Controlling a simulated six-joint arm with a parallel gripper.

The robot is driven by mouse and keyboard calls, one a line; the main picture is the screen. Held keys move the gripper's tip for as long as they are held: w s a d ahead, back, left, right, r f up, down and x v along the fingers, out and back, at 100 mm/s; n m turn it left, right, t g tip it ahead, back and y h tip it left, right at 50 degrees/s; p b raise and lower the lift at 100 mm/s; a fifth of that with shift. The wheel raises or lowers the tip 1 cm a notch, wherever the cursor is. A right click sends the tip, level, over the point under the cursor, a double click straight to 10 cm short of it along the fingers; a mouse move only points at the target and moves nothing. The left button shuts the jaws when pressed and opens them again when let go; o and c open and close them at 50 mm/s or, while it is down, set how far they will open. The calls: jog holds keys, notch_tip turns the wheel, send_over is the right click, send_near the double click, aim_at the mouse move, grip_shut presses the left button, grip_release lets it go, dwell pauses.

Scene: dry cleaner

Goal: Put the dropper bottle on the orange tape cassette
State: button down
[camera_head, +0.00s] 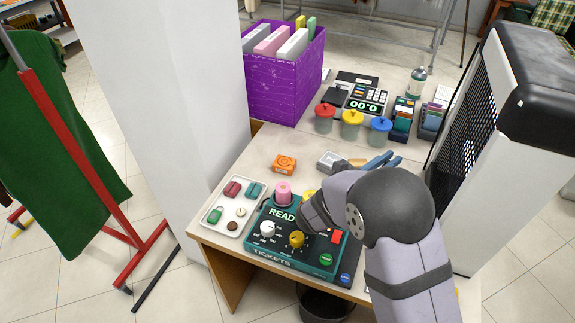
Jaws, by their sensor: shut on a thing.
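My gripper (315,212) is low over the dark ticket machine, nearer the camera and to the right of the cassette. My wrist and forearm cover most of it, and its fingertips are hidden. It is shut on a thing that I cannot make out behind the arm. I do not see the dropper bottle clearly anywhere.
The ticket machine (292,260) with knobs and a pink cylinder (283,192) stands near the front. A white tray (212,226) is at its left. Three lidded jars (351,124) and a purple box (284,75) stand behind.

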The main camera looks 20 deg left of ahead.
jog(key=w+a+r+n+t+y+b, duration=0.1)
jog(key=w+a+r+y+b, duration=0.15)
jog(key=a, duration=0.75)
jog(key=w+a+r+n+y+b, duration=0.1)
jog(key=a+b, duration=0.2)
jog(key=a, duration=0.7)
jog(key=w+a+r+n+t+y+b, duration=0.1)
jog(key=a+n+y+b, duration=0.1)
jog(key=a, duration=0.8)
jog(key=shift+d+f, duration=0.15)
jog(key=shift+f, duration=2.35)
jog(key=shift+d+f, duration=0.1)
jog(key=shift+f, duration=2.35)
jog(key=shift+f, duration=0.2)
jog(key=c, duration=1.8)
grip_release()
jog(key=shift+r, duration=0.2)
jog(key=s+a+b, duration=0.1)
jog(key=s+a, duration=0.1)
jog(key=s, duration=0.9)
jog(key=shift+s+a, duration=0.15)
jog(key=shift+s, duration=0.25)
